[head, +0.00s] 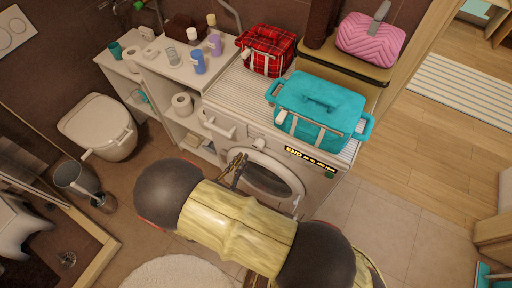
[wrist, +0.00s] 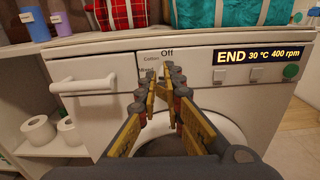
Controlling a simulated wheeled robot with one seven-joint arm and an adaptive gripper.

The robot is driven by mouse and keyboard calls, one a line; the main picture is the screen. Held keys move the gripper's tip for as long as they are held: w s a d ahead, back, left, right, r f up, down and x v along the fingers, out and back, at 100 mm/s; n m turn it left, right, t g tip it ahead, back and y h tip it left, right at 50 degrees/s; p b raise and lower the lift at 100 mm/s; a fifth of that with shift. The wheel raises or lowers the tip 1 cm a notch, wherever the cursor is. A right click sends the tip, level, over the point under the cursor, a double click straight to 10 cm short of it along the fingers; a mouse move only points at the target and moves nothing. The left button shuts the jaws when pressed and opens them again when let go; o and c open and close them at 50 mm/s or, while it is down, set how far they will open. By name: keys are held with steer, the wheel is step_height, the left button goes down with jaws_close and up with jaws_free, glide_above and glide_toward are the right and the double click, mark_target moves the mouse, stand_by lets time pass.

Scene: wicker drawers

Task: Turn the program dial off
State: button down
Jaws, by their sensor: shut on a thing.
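The white front-loading washing machine (head: 317,186) stands ahead, and its front panel shows large in the wrist view (wrist: 110,66). Its white program dial (head: 259,143) sits between the drawer handle and the display. The label Off is above the dial area, with Cotton and Mixed at its upper left. My gripper (head: 239,158) is in front of the panel, and its fingertips (wrist: 162,74) are at the dial, shut on it. The fingers hide most of the dial in the wrist view, so its pointing direction cannot be read. The display (wrist: 258,53) reads END 30 °C 400 rpm.
The drawer handle (wrist: 83,84) juts out left of my fingers. A green button (wrist: 291,71) is at the panel's right. A red plaid bag (head: 266,50) and a turquoise bag (head: 318,108) stand on top. A shelf with toilet rolls (wrist: 38,130) is at left.

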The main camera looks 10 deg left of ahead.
mark_target(255, 148)
steer(key=x, duration=0.6)
steer(key=shift+w, duration=0.3)
steer(key=shift+w+d+r, duration=0.1)
steer(key=shift+d, duration=0.05)
steer(key=shift+w+d, duration=0.1)
stand_by(0.4)
steer(key=shift+d, duration=0.25)
stand_by(0.4)
steer(key=shift+s+d+p, duration=0.3)
steer(key=shift+d+p, duration=0.05)
steer(key=shift+p, duration=0.15)
steer(key=shift+s+d, duration=0.1)
steer(key=shift+d, duration=0.1)
